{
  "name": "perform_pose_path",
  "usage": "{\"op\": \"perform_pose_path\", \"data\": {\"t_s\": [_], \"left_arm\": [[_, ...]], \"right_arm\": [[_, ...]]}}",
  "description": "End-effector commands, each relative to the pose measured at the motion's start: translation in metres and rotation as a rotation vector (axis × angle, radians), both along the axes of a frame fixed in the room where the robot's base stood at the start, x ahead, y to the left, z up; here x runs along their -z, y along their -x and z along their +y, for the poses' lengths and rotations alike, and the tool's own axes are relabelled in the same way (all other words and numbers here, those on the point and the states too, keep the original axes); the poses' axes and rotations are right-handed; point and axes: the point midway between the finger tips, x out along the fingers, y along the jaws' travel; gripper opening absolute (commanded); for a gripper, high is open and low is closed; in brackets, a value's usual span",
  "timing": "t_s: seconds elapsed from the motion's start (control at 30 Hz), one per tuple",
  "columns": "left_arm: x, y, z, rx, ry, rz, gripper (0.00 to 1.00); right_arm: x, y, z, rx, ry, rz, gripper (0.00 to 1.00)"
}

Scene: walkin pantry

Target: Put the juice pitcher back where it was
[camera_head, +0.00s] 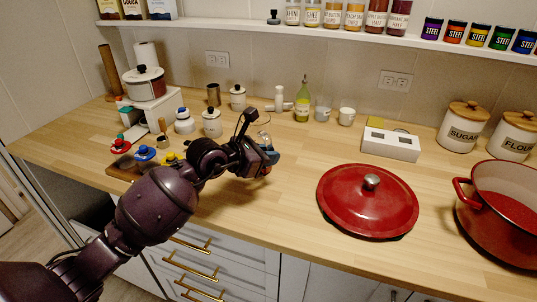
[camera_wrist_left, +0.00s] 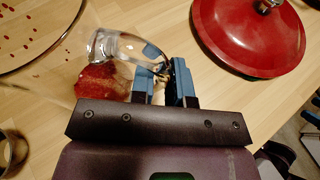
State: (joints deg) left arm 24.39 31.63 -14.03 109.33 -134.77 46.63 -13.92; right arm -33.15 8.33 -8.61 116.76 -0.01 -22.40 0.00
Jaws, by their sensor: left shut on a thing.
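The juice pitcher is clear glass with red juice. In the left wrist view the clear glass (camera_wrist_left: 105,44) and a red patch (camera_wrist_left: 105,80) show just beyond my left gripper (camera_wrist_left: 170,82). The gripper's blue fingers are shut on a clear glass part that looks like its handle. In the head view my left gripper (camera_head: 268,158) is above the middle of the wooden counter, and only a bit of the clear glass (camera_head: 264,137) shows behind it. The rest of the pitcher is hidden by my gripper and wrist. My right gripper is not in view.
A red lid (camera_head: 350,205) lies right of my gripper, with a red pot (camera_head: 500,205) beyond. An oil bottle (camera_head: 302,100), cups and canisters stand along the back. A large round outline with red spots (camera_wrist_left: 30,25) shows in the wrist view. Bare counter (camera_head: 245,225) lies in front.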

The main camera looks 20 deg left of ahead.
Motion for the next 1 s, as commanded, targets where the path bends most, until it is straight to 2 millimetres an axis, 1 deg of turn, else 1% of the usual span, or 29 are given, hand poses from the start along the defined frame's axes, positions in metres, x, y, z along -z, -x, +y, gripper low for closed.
{"op": "perform_pose_path", "data": {"t_s": [0.03, 0.17, 0.2, 0.4, 0.57, 0.67, 1.0], "left_arm": [[0.000, 0.000, 0.000, 0.000, 0.000, 0.000, 0.20], [0.000, 0.000, 0.000, 0.000, 0.000, 0.000, 0.40], [0.000, 0.000, 0.000, 0.000, 0.000, 0.000, 0.41], [0.000, 0.000, 0.000, 0.000, -0.001, 0.001, 0.41], [-0.004, 0.003, 0.003, 0.000, -0.001, 0.001, 0.41], [-0.009, 0.012, 0.010, -0.001, -0.002, 0.000, 0.41], [-0.033, 0.061, 0.046, -0.001, -0.002, 0.000, 0.41]], "right_arm": [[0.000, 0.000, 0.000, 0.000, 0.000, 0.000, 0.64], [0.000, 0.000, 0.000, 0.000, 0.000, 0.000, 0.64], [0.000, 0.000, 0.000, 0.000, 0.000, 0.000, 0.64], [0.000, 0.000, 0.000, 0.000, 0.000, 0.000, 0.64], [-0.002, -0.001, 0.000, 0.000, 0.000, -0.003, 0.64], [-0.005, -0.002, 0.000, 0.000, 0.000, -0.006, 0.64], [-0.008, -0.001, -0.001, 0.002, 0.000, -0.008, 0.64]]}}
